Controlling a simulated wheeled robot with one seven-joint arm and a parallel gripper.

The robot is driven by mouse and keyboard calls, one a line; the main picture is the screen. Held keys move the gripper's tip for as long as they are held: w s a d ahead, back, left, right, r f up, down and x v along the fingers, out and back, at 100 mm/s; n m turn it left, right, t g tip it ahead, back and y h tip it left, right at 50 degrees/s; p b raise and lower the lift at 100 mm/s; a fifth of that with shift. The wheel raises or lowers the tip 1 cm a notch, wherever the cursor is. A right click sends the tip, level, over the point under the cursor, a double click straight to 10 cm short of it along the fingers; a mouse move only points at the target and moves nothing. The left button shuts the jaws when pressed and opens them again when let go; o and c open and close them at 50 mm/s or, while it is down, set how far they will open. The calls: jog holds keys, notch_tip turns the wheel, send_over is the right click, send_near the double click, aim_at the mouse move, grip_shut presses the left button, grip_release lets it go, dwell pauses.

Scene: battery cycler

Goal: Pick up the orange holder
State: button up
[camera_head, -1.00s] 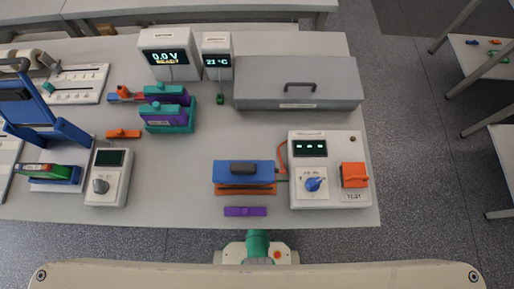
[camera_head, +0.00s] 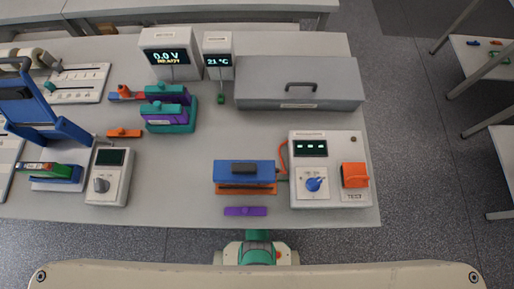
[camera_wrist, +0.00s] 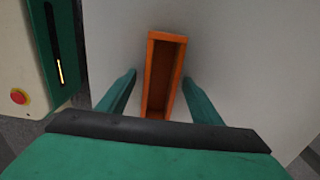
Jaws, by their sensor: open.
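The orange holder (camera_wrist: 149,77) shows in the wrist view as a long, narrow, open-topped box on a pale grey surface. Its inside looks empty, and its near end is partly hidden by my gripper's body. My gripper (camera_wrist: 158,82) is open. Its two teal fingers stand on either side of the holder, with a visible gap on each side. In the head view, my gripper is not visible; only a teal part of my arm shows at the bottom. I cannot tell where this holder lies in the head view.
Near the table's front, a blue block (camera_head: 232,172) sits on an orange base, beside a white device (camera_head: 340,196) and a purple bar (camera_head: 245,211). A grey case (camera_head: 330,92) stands behind. A small orange bar (camera_head: 124,133) lies at left. The table's middle is clear.

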jog(key=c, duration=1.2)
jog(key=shift+r, duration=0.7)
jog(key=s+r, duration=0.4)
jog(key=s+a+r, duration=0.1)
jog(key=s+r, duration=0.2)
jog(key=s, duration=0.2)
jog(key=s+r, duration=0.4)
jog(key=s, duration=0.1)
jog(key=shift+a+r, duration=0.2)
jog(key=shift+r, duration=0.15)
